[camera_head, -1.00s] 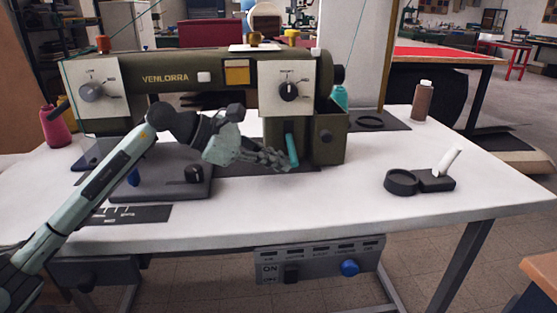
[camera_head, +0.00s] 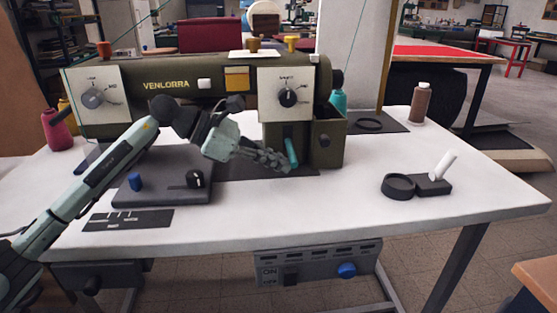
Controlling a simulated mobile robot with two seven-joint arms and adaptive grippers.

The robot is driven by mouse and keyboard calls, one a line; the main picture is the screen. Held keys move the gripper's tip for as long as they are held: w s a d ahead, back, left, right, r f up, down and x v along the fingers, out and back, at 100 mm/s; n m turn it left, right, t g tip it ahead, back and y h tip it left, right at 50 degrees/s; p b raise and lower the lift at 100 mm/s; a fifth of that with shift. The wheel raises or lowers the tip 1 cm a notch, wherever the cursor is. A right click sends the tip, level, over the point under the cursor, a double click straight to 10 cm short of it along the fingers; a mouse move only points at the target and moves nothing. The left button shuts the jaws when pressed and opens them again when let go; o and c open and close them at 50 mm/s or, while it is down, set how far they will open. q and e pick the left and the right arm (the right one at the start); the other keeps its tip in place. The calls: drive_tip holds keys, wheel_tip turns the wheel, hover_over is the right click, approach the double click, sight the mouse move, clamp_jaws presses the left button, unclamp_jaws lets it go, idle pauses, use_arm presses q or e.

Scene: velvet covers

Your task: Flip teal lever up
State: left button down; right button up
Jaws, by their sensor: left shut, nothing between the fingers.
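The teal lever (camera_head: 291,153) sits on the lower right front of the olive sewing machine (camera_head: 208,82), below the right dial. It hangs downward, its lower end tilted slightly right. My left gripper (camera_head: 287,168) is shut and empty. Its fingertips are at the lower end of the lever, just left of it or under it. I cannot tell whether they touch it. My right gripper is not in view.
A black dial (camera_head: 288,97) is above the lever. An olive open box (camera_head: 327,142) stands directly right of it. A black base with a blue knob (camera_head: 135,181) lies under my arm. The table's right front is clear, apart from a black ring (camera_head: 398,187) and white-handled block (camera_head: 436,183).

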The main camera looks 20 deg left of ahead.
use_arm(q)
drive_tip(key=shift+r, duration=0.5)
drive_tip(key=shift+r+n+g+h+p, duration=0.5)
drive_tip(key=shift+r+n+g+p, duration=0.1)
drive_tip(key=shift+n+g+p, duration=0.25)
drive_tip(key=shift+r+n+g, duration=0.25)
drive_tip(key=shift+n, duration=0.1)
drive_tip(key=shift+s+f, duration=0.1)
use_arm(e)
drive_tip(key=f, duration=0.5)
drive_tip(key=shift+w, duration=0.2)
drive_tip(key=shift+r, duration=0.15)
